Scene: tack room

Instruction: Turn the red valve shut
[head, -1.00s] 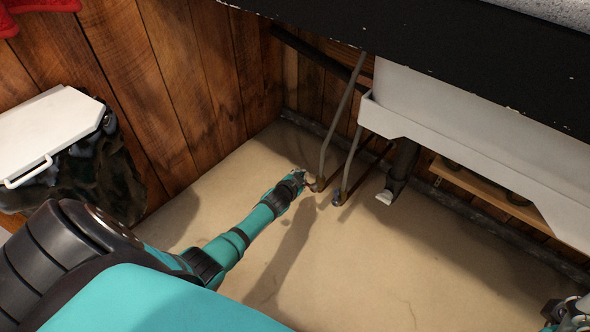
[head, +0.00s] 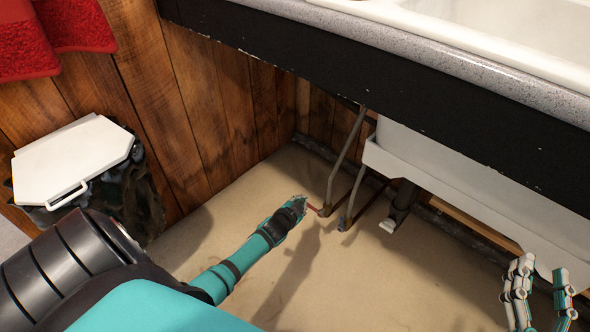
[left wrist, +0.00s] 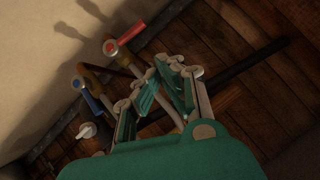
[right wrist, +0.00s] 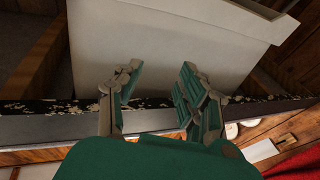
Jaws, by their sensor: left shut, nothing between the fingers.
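The red valve (head: 315,210) is a small red lever on a brass fitting at the foot of a bent pipe under the sink. In the left wrist view the red lever (left wrist: 131,33) lies beyond the fingers, pointing up and right from its fitting. My left gripper (head: 300,203) is shut and empty, its tips close to the lever's left in the head view; I cannot tell whether they touch. Its fingers (left wrist: 150,82) also show in the left wrist view. My right gripper (head: 543,290) is open and empty, near the sink's underside; its fingers also show in the right wrist view (right wrist: 157,85).
A blue valve (left wrist: 90,101) sits beside the red one. A white-ended drain pipe (head: 388,225) stands to its right. The sink counter (head: 400,100) overhangs both. A white-lidded bin (head: 70,160) is at left, red towels (head: 75,25) hang above. The floor in front is clear.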

